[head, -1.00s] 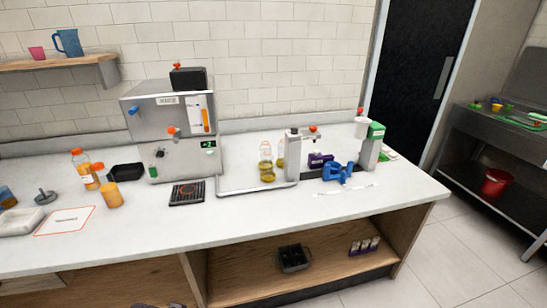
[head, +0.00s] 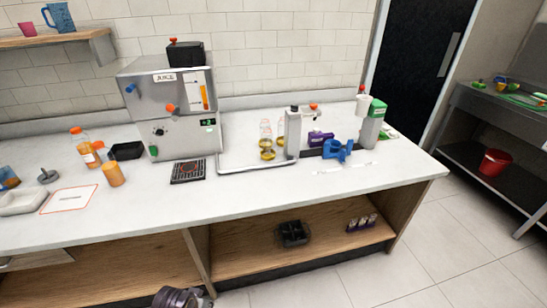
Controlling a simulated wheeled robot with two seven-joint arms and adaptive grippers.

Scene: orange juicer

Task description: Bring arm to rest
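One of my arms shows only as a dark grey and silver piece (head: 182,297) at the bottom edge, left of centre, below the counter front. Its fingers are out of frame, and I cannot tell which arm it is. No gripper fingertips show in the head view. The steel juicer (head: 175,108) stands on the white counter (head: 250,195) against the tiled wall, with a black box on top. A dark drip grate (head: 188,171) lies in front of it.
A black caddy (head: 293,233) sits on the lower shelf. The front counter strip is clear.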

